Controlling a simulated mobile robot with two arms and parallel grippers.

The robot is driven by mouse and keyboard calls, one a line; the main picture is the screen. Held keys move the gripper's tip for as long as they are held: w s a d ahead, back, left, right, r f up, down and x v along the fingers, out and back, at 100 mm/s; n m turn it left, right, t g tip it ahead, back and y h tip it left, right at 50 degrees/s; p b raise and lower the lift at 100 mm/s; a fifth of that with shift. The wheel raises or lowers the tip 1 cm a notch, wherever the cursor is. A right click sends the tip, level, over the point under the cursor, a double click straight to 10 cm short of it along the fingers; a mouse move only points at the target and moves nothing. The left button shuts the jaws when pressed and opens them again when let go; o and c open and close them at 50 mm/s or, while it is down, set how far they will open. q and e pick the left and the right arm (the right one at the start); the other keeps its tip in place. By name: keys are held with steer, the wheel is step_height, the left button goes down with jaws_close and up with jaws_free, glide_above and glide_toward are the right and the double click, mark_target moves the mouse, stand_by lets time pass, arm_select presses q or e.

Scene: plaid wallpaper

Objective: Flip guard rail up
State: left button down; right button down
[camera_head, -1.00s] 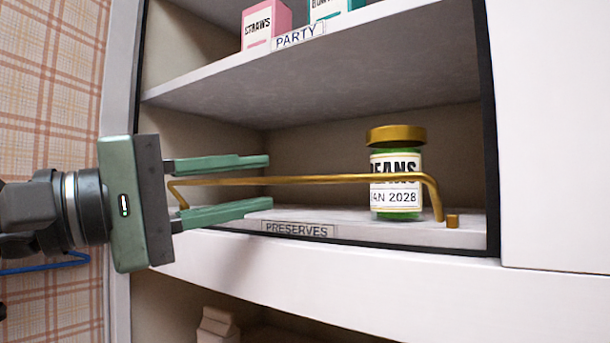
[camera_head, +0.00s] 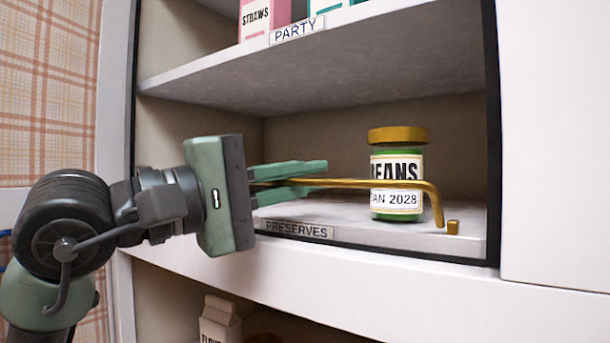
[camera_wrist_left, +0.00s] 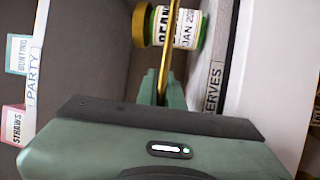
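The guard rail (camera_head: 382,184) is a thin gold bar across the front of the PRESERVES shelf (camera_head: 400,234). It stands raised above the shelf floor, passing in front of the beans jar (camera_head: 397,167); its right end bends down beside a small gold block (camera_head: 453,227). My left gripper (camera_head: 318,175) reaches in from the left, its two green fingers closed in on the bar. In the left wrist view the bar (camera_wrist_left: 169,55) runs out from between the fingers (camera_wrist_left: 163,80). The rail's left end is hidden behind the gripper. My right gripper is not in view.
The PARTY shelf (camera_head: 330,85) is above, with a pink straws box (camera_head: 262,20) and a teal box. A carton (camera_head: 219,318) stands on the shelf below. White cabinet panel (camera_head: 555,140) at right; black frame edges border the compartment.

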arm_select(q)
steer(key=shift+r, duration=0.1)
stand_by(0.7)
steer(key=shift+w+d+r+n+y+p, duration=0.1)
steer(key=shift+w+r+n+y+p, duration=0.2)
steer(key=shift+y+p, duration=0.5)
steer(key=g+y+p, duration=0.1)
steer(key=p, duration=0.1)
steer(key=w+d+n+g+y+p, duration=0.1)
steer(key=p, duration=0.2)
steer(key=g+y+p, duration=0.1)
steer(key=p, duration=0.2)
steer(key=shift+w+d+f+n+g+y, duration=0.2)
steer(key=shift+w+n+g+y, duration=0.1)
steer(key=shift+w+n+y, duration=0.1)
steer(key=shift+w+d+f+g+y+p, duration=0.15)
steer(key=shift+f+g+y+p, duration=0.3)
steer(key=shift+p, duration=0.5)
steer(key=shift+r, duration=0.1)
steer(key=c, duration=1.5)
jaws_free()
steer(key=shift+c, duration=0.2)
